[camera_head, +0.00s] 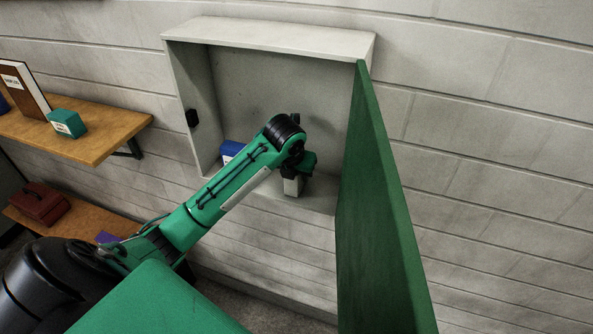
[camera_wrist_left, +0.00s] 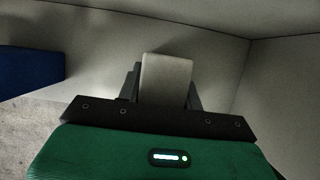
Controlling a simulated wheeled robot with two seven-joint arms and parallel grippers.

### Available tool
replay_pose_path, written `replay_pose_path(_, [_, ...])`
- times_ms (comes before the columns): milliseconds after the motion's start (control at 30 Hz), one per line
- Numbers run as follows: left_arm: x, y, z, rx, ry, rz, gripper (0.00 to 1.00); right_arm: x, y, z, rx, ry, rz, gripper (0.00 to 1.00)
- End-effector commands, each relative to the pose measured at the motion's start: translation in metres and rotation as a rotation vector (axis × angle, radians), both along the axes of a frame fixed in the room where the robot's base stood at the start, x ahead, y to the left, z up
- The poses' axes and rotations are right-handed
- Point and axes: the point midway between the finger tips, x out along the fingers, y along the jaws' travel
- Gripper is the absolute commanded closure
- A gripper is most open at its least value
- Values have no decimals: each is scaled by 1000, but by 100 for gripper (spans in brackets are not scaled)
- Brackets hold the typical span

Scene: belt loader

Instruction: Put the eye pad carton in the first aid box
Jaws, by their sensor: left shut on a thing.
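The first aid box (camera_head: 270,39) is a pale grey wall cabinet, and its green door (camera_head: 375,210) stands wide open on the right. My left gripper (camera_wrist_left: 164,88) reaches into the cabinet and is shut on a small white carton, which I take to be the eye pad carton (camera_wrist_left: 165,76). In the head view the carton (camera_head: 292,187) shows just below the gripper, near the cabinet floor. I cannot tell whether it touches the floor. My forearm hides part of the cabinet's lower left. My right gripper is not in view.
A blue box (camera_head: 230,150) sits in the cabinet's left part, apart from the carton. A wooden shelf (camera_head: 100,145) at left holds a teal box (camera_head: 67,123) and a binder (camera_head: 22,88). A dark red case (camera_head: 38,203) lies on a lower shelf.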

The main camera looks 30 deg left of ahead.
Motion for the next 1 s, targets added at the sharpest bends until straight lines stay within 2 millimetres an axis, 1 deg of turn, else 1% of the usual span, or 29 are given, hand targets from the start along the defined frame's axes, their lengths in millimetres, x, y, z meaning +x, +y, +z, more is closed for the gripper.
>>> replay_pose_path(100, [0,0,0,0,-1,0,86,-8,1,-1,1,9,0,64])
replay_pose_path(267, [0,1,-2,1,0,0,86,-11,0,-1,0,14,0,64])
replay_pose_path(300, [0,0,-3,1,0,0,60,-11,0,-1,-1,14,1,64])
replay_pose_path(400, [0,0,-2,0,0,0,42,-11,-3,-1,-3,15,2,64])
replay_pose_path(667, [0,0,-2,0,0,0,42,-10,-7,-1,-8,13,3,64])
replay_pose_path(767, [0,0,2,0,-2,0,42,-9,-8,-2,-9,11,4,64])
replay_pose_path(867, [-4,-1,11,0,-5,0,42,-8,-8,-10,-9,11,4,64])
replay_pose_path(1000, [-14,-3,36,2,-9,-1,42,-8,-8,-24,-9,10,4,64])
